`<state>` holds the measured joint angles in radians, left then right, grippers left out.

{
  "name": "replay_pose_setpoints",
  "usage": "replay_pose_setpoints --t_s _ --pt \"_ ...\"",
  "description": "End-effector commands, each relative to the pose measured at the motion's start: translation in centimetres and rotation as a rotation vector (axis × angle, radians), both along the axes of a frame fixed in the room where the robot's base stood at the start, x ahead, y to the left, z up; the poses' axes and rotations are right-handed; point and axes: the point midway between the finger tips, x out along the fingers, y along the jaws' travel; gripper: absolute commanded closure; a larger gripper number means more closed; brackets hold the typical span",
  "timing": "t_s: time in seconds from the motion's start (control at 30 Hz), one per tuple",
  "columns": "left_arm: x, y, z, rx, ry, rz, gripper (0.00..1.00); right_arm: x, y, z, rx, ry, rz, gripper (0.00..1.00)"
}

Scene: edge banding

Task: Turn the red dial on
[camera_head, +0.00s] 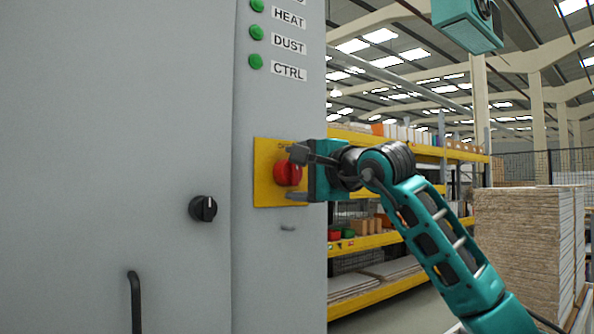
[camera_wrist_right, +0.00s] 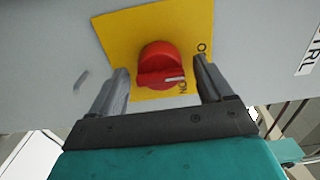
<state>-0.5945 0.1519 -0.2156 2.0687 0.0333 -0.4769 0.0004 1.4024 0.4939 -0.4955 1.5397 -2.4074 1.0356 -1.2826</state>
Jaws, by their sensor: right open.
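The red dial (camera_head: 285,173) sits on a yellow plate (camera_head: 265,191) on the grey cabinet's front, near its right edge. In the right wrist view the red dial (camera_wrist_right: 158,60) has a white mark pointing right, near the letters ON. My right gripper (camera_head: 298,174) is open at the dial, one finger above and one below it in the head view. In the right wrist view the dial shows between the two fingers (camera_wrist_right: 162,72), with a visible gap on the right side. Whether the left finger touches it, I cannot tell. My left gripper is not in view.
Green lights labelled HEAT, DUST and CTRL (camera_head: 256,62) run above the plate. A black knob (camera_head: 203,208) and a black handle (camera_head: 135,302) are on the cabinet to the left. Yellow shelving (camera_head: 370,242) and stacked boards (camera_head: 520,245) stand behind on the right.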

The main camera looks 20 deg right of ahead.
Motion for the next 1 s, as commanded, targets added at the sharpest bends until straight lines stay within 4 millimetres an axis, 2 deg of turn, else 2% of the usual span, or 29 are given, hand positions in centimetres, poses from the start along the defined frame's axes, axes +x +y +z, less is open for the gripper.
replay_pose_setpoints --t_s 0.33,0.9,1.0 --pt "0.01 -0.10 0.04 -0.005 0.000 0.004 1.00 0.37 0.18 0.01 -0.001 -0.001 0.000 0.20" --pt "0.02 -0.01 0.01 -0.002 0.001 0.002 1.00 0.35 0.15 0.00 0.000 0.000 0.000 0.74" --pt "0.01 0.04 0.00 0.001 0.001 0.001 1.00 0.35 0.15 0.00 0.000 0.000 0.000 0.76"
